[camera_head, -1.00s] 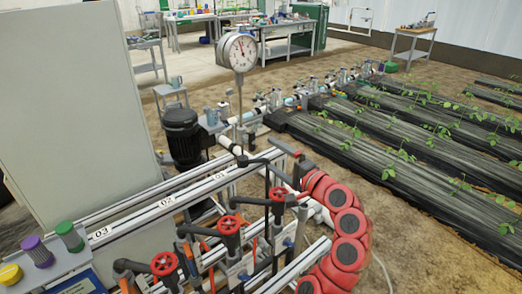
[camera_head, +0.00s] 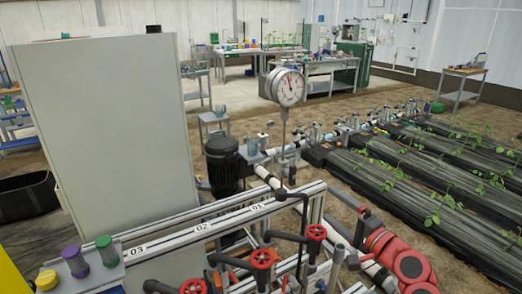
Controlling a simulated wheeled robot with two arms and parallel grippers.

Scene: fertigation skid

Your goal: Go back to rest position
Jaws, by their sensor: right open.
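My right gripper (camera_head: 331,204) is at the lower right of the head view, at the end of my red and grey right arm. Its jaws are open, with a dark finger stretched toward the upper left. I see nothing held between them. It shows just right of the skid's rail end and above the nearest red handwheel (camera_head: 316,232); whether it touches anything I cannot tell. The lower part of my arm is cut off by the bottom edge. My left gripper is not in view.
The skid's rails (camera_head: 215,222), pipes and several red handwheels fill the lower middle. A tall grey cabinet (camera_head: 110,130) is at left. Planted beds (camera_head: 410,185) lie right; bare floor (camera_head: 345,105) lies behind.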

